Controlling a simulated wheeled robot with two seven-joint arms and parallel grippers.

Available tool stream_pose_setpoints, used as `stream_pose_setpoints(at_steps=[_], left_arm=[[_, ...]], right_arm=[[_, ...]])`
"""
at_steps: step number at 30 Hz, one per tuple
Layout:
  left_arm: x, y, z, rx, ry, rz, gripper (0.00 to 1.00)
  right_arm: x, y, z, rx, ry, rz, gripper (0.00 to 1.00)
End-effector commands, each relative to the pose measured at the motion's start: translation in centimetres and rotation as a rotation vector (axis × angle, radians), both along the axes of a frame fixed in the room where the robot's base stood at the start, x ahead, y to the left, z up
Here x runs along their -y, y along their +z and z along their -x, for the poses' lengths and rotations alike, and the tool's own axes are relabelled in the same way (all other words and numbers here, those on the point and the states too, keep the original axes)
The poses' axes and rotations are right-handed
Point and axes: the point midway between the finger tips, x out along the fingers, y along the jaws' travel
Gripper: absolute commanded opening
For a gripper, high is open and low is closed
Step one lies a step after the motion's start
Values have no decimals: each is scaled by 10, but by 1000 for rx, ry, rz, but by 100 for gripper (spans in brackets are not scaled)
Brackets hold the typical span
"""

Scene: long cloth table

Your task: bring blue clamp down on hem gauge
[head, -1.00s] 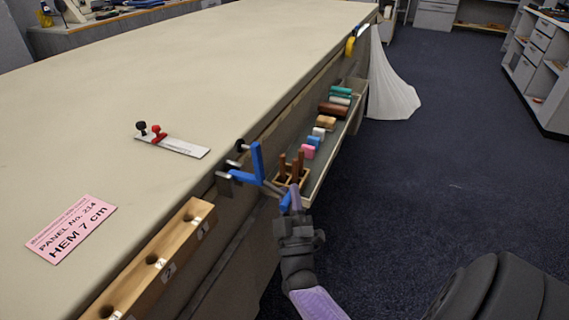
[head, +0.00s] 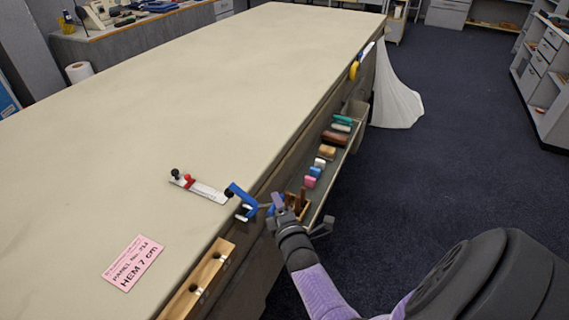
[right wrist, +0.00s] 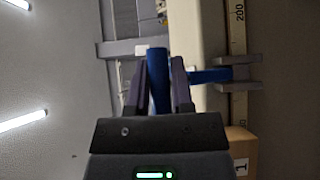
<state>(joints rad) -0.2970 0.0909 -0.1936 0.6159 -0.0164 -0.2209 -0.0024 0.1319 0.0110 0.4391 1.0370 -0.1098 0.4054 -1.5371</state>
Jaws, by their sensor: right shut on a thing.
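The hem gauge (head: 209,192), a white strip with a black knob and a red knob at its far end, lies on the table near the right edge. The blue clamp (head: 242,197) is at the table edge, its black tip at the gauge's near end; I cannot tell whether they touch. My right gripper (head: 276,206) is shut on the clamp from beside the table. In the right wrist view the clamp's blue bar (right wrist: 158,82) stands between the fingers, and its grey jaw (right wrist: 240,72) reaches the table edge. My left gripper is not in view.
A tray (head: 318,204) with colored spools and wooden pegs hangs along the table side, close to my right gripper. A wooden block with holes (head: 208,275) is at the near edge. A pink card (head: 132,263) lies on the table, whose middle is clear.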

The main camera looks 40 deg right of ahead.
Motion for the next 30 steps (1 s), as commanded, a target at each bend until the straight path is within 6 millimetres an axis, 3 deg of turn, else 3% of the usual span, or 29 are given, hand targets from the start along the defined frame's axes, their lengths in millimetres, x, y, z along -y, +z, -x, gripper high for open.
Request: stream_pose_setpoints(at_steps=[1,7,18,30], left_arm=[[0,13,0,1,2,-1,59],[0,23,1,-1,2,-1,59],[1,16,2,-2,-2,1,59],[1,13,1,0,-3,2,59]], right_arm=[[-3,12,-4,-35,1,13,0],[-9,19,-20,-148,2,57,0],[-22,26,-45,-151,3,53,0],[-28,30,-57,-151,7,52,0]])
